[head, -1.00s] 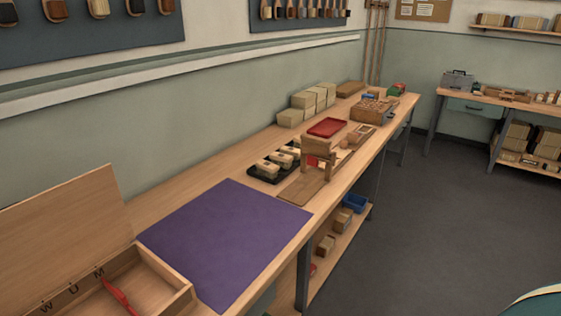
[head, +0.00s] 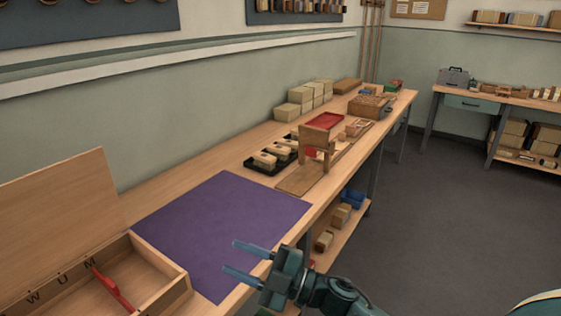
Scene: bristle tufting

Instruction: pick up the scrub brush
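A black tray (head: 252,168) on the bench holds a few pale brush-like blocks in a row. The nearest block (head: 264,160) may be a scrub brush, but they are too small to tell apart. My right gripper (head: 232,256) is above the front part of a purple mat (head: 225,215). Its two fingers are spread, point left and have nothing between them. It is well short of the tray. My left gripper is not in view.
An open wooden box (head: 165,293) with lettered slots and a red tool (head: 112,288) stands at the near left. A wooden stand (head: 317,140) is right of the tray. A red tray (head: 325,121) and pale blocks (head: 287,112) lie behind. The mat is bare.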

